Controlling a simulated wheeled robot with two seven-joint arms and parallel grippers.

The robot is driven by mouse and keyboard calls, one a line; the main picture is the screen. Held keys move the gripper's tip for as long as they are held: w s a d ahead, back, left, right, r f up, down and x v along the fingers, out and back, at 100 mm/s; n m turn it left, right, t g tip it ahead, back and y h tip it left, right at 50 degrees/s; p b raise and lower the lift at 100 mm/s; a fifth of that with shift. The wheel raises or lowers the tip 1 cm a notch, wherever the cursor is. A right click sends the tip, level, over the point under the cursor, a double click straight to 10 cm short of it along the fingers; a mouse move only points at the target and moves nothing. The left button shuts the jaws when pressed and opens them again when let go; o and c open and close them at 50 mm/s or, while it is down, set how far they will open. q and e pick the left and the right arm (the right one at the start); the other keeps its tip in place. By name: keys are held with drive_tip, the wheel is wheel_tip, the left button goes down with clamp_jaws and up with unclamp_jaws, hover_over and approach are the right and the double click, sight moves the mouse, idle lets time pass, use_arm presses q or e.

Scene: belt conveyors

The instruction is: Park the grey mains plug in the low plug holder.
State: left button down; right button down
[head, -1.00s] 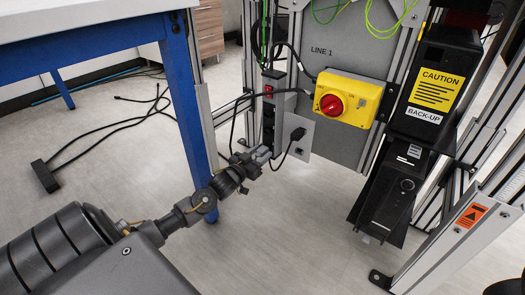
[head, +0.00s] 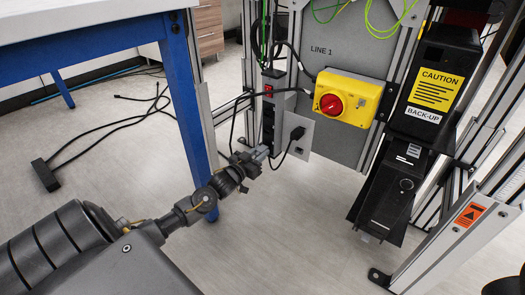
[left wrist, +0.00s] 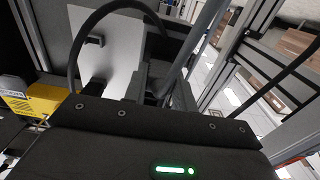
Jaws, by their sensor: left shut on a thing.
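My left gripper (head: 262,153) is low in front of the vertical socket strip (head: 268,120) in the head view. It is shut on a small grey thing at its tips, which looks like the grey mains plug; my fingers hide most of it. A pale plate (head: 306,147) with a black plug-like piece (head: 298,133) on it stands just right of the strip. I cannot tell for sure whether this is the low plug holder. The plate also shows in the left wrist view (left wrist: 122,42), where the held thing is hard to make out. My right gripper is not in view.
A black cable (head: 287,158) hangs in a loop beside the gripper. A yellow box with a red knob (head: 332,104) is right of the strip. A blue table leg (head: 190,100) stands close left of my arm. The floor below is clear.

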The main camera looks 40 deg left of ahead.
use_arm(q)
drive_tip(key=shift+s+r+p, duration=0.1)
drive_tip(key=shift+s+p, duration=0.8)
drive_tip(key=shift+s, duration=0.15)
drive_tip(key=shift+s+p, duration=1)
drive_tip(key=shift+s, duration=0.5)
